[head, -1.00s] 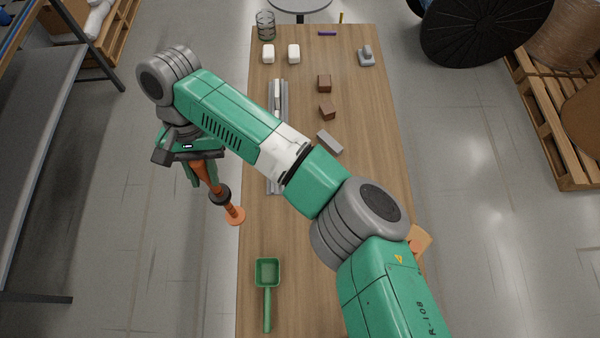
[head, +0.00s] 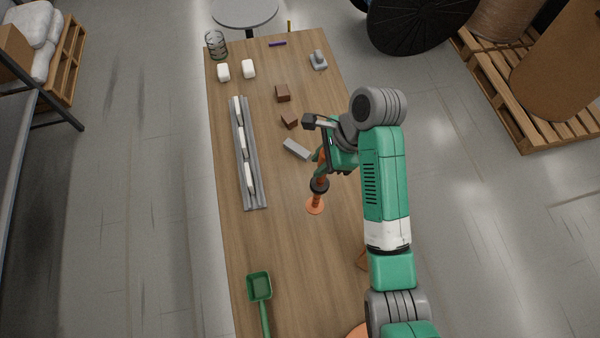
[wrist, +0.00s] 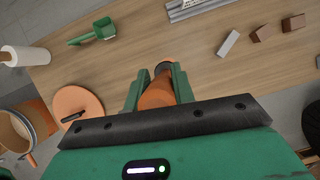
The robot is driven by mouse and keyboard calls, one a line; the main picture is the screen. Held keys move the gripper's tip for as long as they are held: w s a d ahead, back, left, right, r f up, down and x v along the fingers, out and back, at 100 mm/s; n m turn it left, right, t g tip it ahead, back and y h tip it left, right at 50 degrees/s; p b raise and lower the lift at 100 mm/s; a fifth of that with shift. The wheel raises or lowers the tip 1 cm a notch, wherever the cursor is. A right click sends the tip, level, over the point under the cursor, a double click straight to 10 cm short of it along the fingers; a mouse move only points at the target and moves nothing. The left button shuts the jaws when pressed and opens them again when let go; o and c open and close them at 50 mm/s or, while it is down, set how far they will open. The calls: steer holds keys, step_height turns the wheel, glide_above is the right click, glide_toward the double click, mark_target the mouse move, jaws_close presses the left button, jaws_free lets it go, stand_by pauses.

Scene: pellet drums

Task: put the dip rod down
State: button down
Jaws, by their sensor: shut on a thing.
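The dip rod (head: 318,188) is an orange rod with a dark collar and a flat orange disc at its lower end. My gripper (head: 323,162) is shut on its upper part, and the rod hangs slightly tilted, disc down, over the right half of the wooden table (head: 290,260). I cannot tell whether the disc touches the table. In the wrist view the orange rod (wrist: 157,94) sits between the two green fingers (wrist: 158,88), and its lower end is mostly hidden behind its upper part.
A grey rack (head: 250,170) with white pieces lies left of the rod. A grey block (head: 297,149) and brown blocks (head: 283,93) lie beyond it. A green scoop (head: 259,288) lies near the front. The wrist view shows an orange lid (wrist: 78,108). Bare table surrounds the rod's disc.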

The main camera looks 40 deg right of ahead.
steer(key=s+d+f+m+h, duration=0.1)
steer(key=s+d+f+m, duration=0.2)
steer(key=s, duration=0.4)
steer(key=shift+s+d, duration=0.25)
steer(key=shift+d, duration=0.2)
steer(key=shift+f, duration=0.1)
steer(key=w+d+f+b, duration=0.1)
steer(key=w+d+f, duration=0.1)
steer(key=d, duration=0.5)
steer(key=w+d+f+b, duration=0.2)
steer(key=w+d+f, duration=0.1)
steer(key=w+d, duration=0.2)
steer(key=shift+w+d, duration=0.2)
steer(key=shift+d, duration=0.9)
steer(key=c, duration=1.2)
jaws_free()
steer(key=shift+f, duration=0.15)
steer(key=shift+o, duration=0.2)
